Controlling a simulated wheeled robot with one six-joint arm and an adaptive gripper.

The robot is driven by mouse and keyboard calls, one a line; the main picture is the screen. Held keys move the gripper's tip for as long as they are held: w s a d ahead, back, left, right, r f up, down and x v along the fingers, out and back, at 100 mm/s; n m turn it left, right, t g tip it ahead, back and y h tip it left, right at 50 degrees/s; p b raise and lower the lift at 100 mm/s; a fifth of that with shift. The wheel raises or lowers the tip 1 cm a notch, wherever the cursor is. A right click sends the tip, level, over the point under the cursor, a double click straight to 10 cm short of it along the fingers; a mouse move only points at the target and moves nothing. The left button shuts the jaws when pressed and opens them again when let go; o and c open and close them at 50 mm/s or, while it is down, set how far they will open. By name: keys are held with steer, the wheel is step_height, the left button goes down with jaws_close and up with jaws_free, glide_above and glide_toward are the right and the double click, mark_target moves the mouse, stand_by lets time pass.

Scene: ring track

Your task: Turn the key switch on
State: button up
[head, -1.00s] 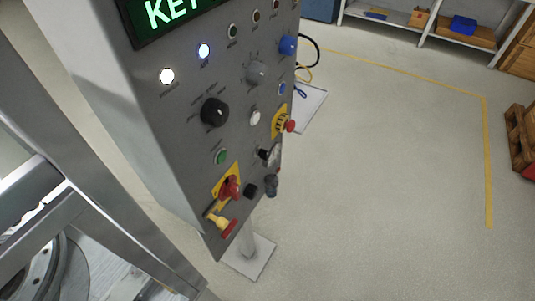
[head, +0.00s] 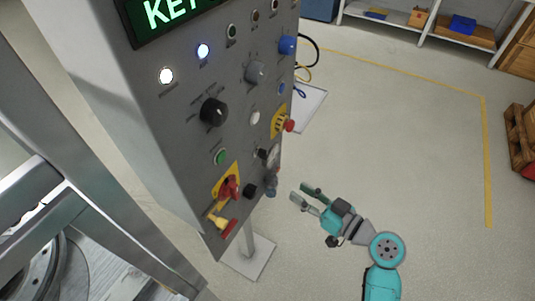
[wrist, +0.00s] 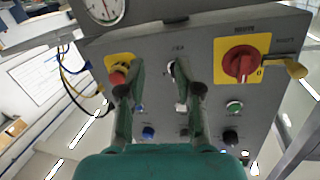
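The key switch (head: 264,154) is on the grey control panel (head: 180,130), between the red emergency stop and the red rotary switch. In the wrist view the key switch (wrist: 172,68) shows between my fingers, partly hidden by the right one. It is too small to tell which way it points. My gripper (head: 298,191) is open and empty, in front of the panel's lower right side and apart from it. In the wrist view my gripper (wrist: 158,82) has its two green fingers spread toward the panel.
Cables (wrist: 72,85) hang beside the panel. A metal frame (head: 90,215) stands left. The floor (head: 400,150) at right is clear.

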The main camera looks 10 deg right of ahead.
mark_target(261, 153)
step_height(261, 153, up, 7)
steer(key=w+n+g+y, duration=0.2)
steer(key=n+y, duration=0.1)
steer(key=n, duration=0.2)
steer(key=x, duration=1)
steer(key=shift+w, duration=0.25)
steer(key=shift+a, duration=0.1)
steer(key=shift+c, duration=0.2)
jaws_close()
